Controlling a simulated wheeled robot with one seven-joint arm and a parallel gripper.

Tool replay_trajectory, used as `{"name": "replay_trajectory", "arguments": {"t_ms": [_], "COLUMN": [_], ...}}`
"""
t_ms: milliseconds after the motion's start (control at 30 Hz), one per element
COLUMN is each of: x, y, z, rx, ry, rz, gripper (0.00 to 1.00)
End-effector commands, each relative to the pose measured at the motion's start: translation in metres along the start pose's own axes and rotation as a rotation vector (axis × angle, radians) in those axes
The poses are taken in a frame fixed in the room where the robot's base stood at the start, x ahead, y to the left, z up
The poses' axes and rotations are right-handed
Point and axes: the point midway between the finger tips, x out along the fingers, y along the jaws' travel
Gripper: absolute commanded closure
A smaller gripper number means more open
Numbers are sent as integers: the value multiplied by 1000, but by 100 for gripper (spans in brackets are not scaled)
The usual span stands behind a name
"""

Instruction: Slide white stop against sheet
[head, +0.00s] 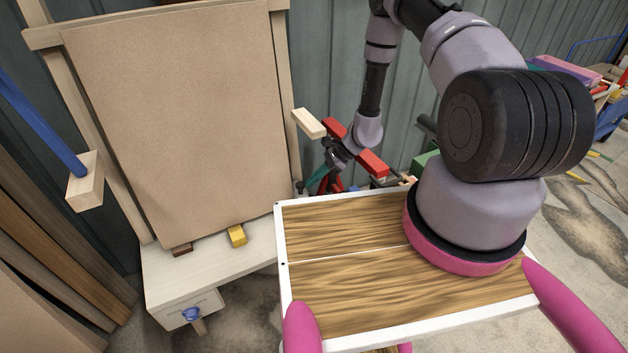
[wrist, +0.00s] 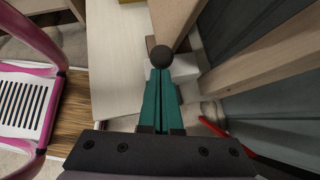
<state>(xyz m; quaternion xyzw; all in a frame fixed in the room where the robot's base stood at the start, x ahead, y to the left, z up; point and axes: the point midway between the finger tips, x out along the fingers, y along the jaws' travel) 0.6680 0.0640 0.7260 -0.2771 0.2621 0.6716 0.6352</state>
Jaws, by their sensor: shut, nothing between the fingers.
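The sheet (head: 180,120) is a large tan panel standing upright in a pale wooden frame on a white bench (head: 195,275). In the wrist view its lower part (wrist: 172,18) shows at the top. A white block (wrist: 186,67), which looks like the white stop, sits on the bench near the sheet's lower corner. A dark round knob (wrist: 160,57) is in front of it; whether they are joined is unclear. My gripper (wrist: 161,75) has its teal fingers shut and empty, their tips at the knob. I cannot tell whether they touch. In the head view my gripper (head: 318,183) is partly hidden.
A yellow block (head: 237,235) and a brown block (head: 182,249) stand at the sheet's foot. A blue rod (head: 40,120) ends in a wooden block at left. A wooden block (head: 308,122) and red parts (head: 372,162) are near my arm. A wall stands close behind.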

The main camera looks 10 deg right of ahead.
Motion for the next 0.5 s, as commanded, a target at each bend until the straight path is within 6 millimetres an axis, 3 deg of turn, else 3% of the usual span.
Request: {"name": "replay_trajectory", "arguments": {"t_ms": [200, 500], "x": [-21, -91], "y": [-6, -7], "z": [-21, -20], "rx": [1, -1], "ry": [5, 6], "rz": [-2, -5], "gripper": [100, 100]}}
